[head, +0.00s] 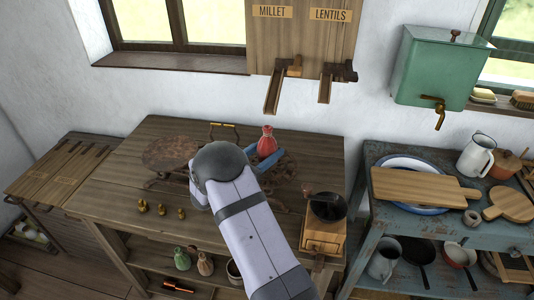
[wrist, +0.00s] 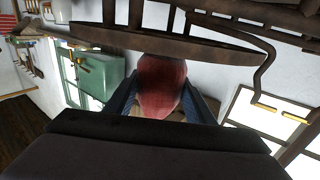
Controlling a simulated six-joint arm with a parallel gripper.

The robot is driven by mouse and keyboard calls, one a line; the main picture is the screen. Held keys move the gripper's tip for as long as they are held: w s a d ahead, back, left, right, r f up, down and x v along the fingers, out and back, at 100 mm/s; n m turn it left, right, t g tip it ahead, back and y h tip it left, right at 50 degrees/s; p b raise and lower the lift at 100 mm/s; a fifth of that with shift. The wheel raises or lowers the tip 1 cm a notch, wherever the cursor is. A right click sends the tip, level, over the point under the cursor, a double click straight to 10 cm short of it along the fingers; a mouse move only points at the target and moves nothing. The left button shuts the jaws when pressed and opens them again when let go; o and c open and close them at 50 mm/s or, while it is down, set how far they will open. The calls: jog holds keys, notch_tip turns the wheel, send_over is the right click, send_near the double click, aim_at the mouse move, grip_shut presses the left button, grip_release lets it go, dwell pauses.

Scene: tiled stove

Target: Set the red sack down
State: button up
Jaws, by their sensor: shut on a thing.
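The red sack (head: 267,142) stands out behind my arm at the back of the wooden table (head: 130,190), with its tied neck up. My gripper (head: 266,157) is shut on it; one blue finger shows beside the sack, and my arm hides the rest. In the wrist view the sack (wrist: 162,88) sits between both blue fingers of my gripper (wrist: 165,97). A brown scale with a round pan (head: 170,153) stands on the table; a pan rim (wrist: 180,42) shows close to the sack in the wrist view. I cannot tell whether the sack touches the scale.
Several brass weights (head: 161,209) stand on the table front. A grinder (head: 325,220) is at the right end. Millet and lentils chutes (head: 290,75) hang above the back. A blue side table (head: 390,205) with boards stands right.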

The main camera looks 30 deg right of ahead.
jog(key=shift+f, duration=0.75)
jog(key=shift+f, duration=0.15)
jog(key=o, duration=1.3)
jog(key=shift+o, duration=0.2)
jog(key=shift+r, duration=0.2)
jog(key=b+v, duration=0.2)
jog(key=v, duration=1)
jog(key=shift+f, duration=0.1)
